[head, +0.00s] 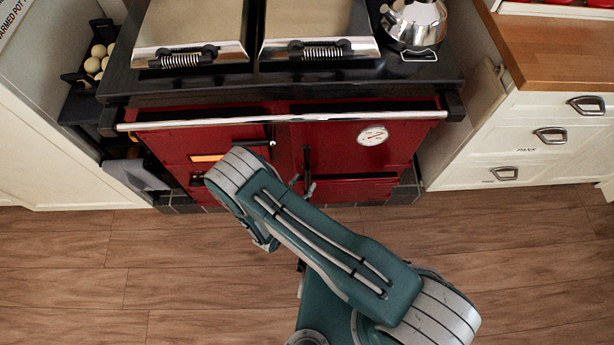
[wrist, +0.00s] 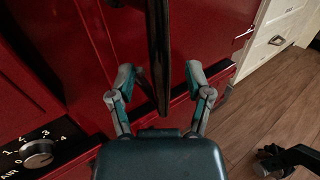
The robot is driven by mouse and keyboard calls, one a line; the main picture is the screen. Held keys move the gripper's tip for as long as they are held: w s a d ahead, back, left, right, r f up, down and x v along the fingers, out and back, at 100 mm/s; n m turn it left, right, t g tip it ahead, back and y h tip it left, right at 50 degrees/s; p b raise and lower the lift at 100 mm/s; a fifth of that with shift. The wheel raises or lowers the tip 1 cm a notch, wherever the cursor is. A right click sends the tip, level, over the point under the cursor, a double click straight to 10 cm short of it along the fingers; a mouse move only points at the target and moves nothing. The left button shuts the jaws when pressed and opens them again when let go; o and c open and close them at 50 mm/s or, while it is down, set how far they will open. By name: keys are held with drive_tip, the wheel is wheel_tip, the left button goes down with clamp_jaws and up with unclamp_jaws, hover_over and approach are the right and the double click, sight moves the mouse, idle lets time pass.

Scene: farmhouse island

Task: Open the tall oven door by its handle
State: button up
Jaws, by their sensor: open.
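The red oven (head: 345,145) stands ahead under its hob, with several door panels on its front. A red door surface fills much of the wrist view (wrist: 90,60). A dark, long bar handle (wrist: 158,45) runs down from the top of the wrist view. My gripper (wrist: 160,76) is open, with one finger on each side of the handle's lower part. I see no clear contact between fingers and bar. In the head view my arm covers part of the oven front and the gripper is largely hidden; dark upright handles (head: 308,165) show beside it.
A chrome rail (head: 285,118) crosses the oven front above the doors. A kettle (head: 415,22) stands on the hob. White drawers (head: 540,140) flank the right side. A numbered dial (wrist: 38,153) is at the wrist view's lower left. The wooden floor (head: 90,290) in front is clear.

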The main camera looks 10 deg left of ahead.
drive_tip(key=shift+x, duration=1.1)
drive_tip(key=shift+c, duration=0.3)
clamp_jaws()
drive_tip(key=shift+s+a, duration=0.1)
drive_tip(key=shift+s, duration=0.05)
